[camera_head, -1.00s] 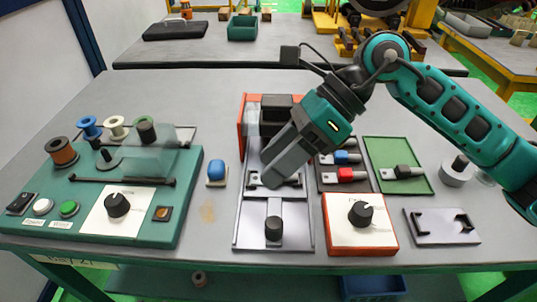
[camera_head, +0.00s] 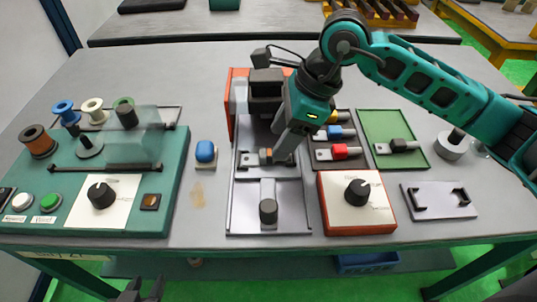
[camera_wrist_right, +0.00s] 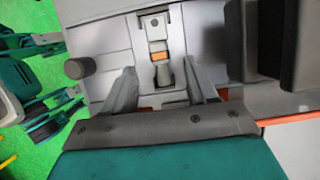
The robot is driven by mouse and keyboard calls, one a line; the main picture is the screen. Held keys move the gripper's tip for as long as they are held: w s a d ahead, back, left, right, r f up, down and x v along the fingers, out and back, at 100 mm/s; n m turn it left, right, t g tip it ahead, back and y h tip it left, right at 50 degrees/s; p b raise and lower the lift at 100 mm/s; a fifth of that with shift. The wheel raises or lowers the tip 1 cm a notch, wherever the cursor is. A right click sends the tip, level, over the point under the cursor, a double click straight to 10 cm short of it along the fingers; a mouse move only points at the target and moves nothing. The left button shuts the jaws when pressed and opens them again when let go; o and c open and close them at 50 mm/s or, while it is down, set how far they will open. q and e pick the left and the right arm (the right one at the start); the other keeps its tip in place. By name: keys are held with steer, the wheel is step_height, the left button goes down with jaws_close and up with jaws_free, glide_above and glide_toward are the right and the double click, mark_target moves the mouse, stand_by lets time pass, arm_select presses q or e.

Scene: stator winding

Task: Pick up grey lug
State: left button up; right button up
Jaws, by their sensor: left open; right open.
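A grey lug (camera_head: 250,159) with an orange band lies on the metal fixture plate (camera_head: 240,205). In the right wrist view the lug (camera_wrist_right: 161,75) lies between and just ahead of the two finger lines, its flat end pointing away. My right gripper (camera_head: 278,156) is open and comes down over the lug's right end, partly hiding it in the head view. Its spread fingers (camera_wrist_right: 162,88) stand on either side of the lug with gaps. My left gripper (camera_head: 146,288) is open and empty at the bottom edge, in front of the table.
A dark clamp block (camera_head: 267,85) stands behind the lug, and a dark knob (camera_head: 268,211) in front. Yellow, blue and red lugs (camera_head: 340,151) lie in a tray to the right. A dark lug (camera_head: 398,146) lies in a green tray (camera_head: 385,125). A control box (camera_head: 357,200) is nearby.

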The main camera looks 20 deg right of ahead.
mark_target(267, 157)
steer(key=x, duration=0.4)
steer(key=shift+a, duration=0.1)
jaws_close()
stand_by(0.3)
